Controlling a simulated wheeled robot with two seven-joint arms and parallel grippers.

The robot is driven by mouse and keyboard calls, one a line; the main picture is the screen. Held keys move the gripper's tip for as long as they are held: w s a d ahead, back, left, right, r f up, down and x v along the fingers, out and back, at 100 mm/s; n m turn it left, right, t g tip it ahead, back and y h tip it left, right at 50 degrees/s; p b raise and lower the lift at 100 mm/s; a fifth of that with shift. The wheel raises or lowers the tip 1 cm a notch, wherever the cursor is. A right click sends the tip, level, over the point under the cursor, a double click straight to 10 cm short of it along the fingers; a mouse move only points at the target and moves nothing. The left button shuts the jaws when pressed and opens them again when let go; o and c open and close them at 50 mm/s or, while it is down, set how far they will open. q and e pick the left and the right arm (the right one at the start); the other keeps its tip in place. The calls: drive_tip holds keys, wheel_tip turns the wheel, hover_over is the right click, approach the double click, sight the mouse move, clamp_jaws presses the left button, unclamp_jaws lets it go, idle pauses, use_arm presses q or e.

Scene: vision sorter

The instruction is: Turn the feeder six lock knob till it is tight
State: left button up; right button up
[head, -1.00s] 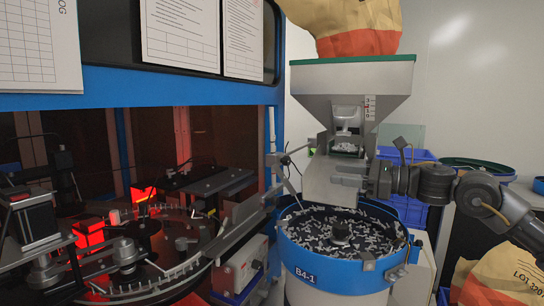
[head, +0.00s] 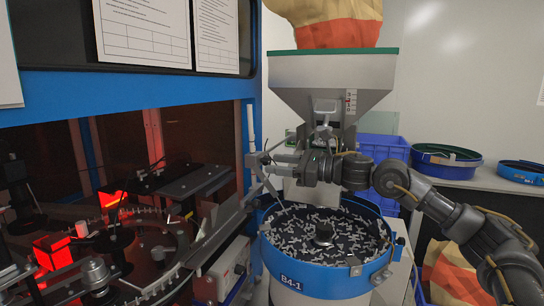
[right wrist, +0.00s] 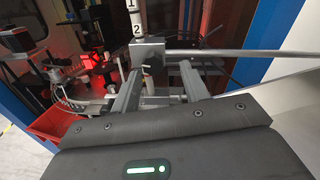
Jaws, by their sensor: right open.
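My right gripper (head: 262,167) is open above the left rim of the blue feeder bowl (head: 310,280), which is marked B4-1. In the right wrist view its two fingers (right wrist: 158,72) stand on either side of a small grey clamp block (right wrist: 149,53) at their tips. I cannot tell whether they touch it. A thin metal rod (right wrist: 235,52) runs right from the block, and a white post (right wrist: 137,25) marked 1 and 2 rises behind it. I cannot clearly make out a lock knob or a feeder six label. My left gripper is out of view.
A grey hopper (head: 330,75) with a green rim stands behind the bowl. The red-lit sorter cabinet (head: 100,88) and its track fill the left. Another blue bowl (head: 445,165) rests on the bench (head: 480,180) at right. A blue crate (head: 385,147) is behind the hopper.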

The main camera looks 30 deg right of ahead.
drive_tip(key=shift+a+r, duration=0.3)
drive_tip(key=shift+r, duration=0.15)
drive_tip(key=shift+s+a+r, duration=0.15)
drive_tip(key=shift+s+r, duration=0.05)
drive_tip(key=shift+s, duration=0.15)
drive_tip(key=shift+w+a+f, duration=0.15)
drive_tip(key=shift+w+f, duration=0.2)
drive_tip(key=shift+w, duration=0.15)
drive_tip(key=shift+s+r, duration=0.15)
drive_tip(key=shift+s, duration=0.1)
drive_tip(key=c, duration=0.7)
clamp_jaws()
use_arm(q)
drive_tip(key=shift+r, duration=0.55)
